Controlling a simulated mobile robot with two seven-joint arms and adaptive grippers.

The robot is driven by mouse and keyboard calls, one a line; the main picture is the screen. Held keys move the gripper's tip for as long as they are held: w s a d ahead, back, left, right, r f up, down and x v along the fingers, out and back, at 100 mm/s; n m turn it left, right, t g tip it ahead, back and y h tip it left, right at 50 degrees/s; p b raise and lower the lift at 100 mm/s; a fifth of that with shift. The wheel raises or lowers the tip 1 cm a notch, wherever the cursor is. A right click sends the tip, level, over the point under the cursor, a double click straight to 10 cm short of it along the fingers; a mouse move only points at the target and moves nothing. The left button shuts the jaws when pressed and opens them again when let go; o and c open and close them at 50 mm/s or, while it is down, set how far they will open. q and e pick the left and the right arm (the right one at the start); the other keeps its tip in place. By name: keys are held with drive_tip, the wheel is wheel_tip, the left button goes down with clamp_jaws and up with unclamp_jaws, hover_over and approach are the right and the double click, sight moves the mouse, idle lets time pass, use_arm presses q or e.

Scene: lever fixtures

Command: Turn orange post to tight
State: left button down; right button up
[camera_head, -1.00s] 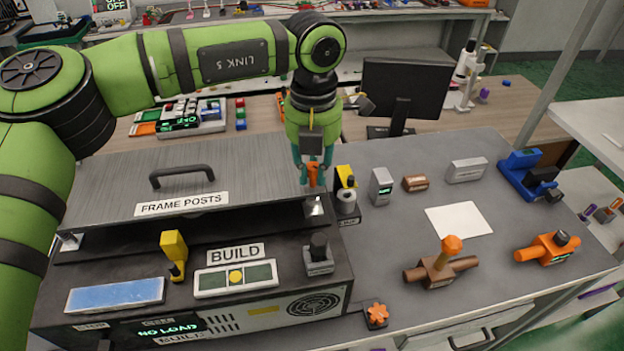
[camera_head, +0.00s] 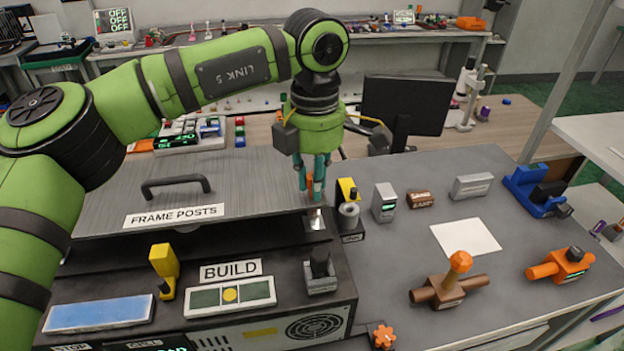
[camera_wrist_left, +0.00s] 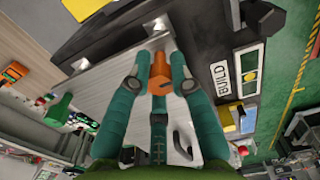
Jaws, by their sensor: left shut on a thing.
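My left gripper (camera_head: 313,190) points down at the right end of the grey panel labelled FRAME POSTS (camera_head: 200,192). Its teal fingers are shut on the orange post (camera_head: 309,184), which shows only in part between them. The left wrist view also shows the orange post (camera_wrist_left: 160,74) between the fingertips, with a notched end toward the camera. A small bright metal bracket (camera_head: 316,222) sits just below the fingers. The post's foot and any tight mark are hidden. My right gripper is not in view.
A black and yellow fixture (camera_head: 347,205) stands close right of the gripper. A dark handle (camera_head: 176,186) rises from the panel. Below are a BUILD unit (camera_head: 232,294) and a yellow lever (camera_head: 164,268). An orange-knobbed lever (camera_head: 456,272) stands right, near a bare white sheet (camera_head: 466,237).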

use_arm(q)
drive_tip(key=shift+d+r+m, duration=0.15)
drive_tip(key=shift+r+m, duration=0.05)
drive_tip(key=shift+m, duration=0.1)
drive_tip(key=c, duration=1.3)
unclamp_jaws()
drive_tip(key=shift+o, duration=1)
drive_tip(key=shift+w+d, duration=0.1)
drive_tip(key=shift+d+f, duration=0.1)
drive_tip(key=shift+f, duration=0.05)
wheel_tip(320, 180, up, 12)
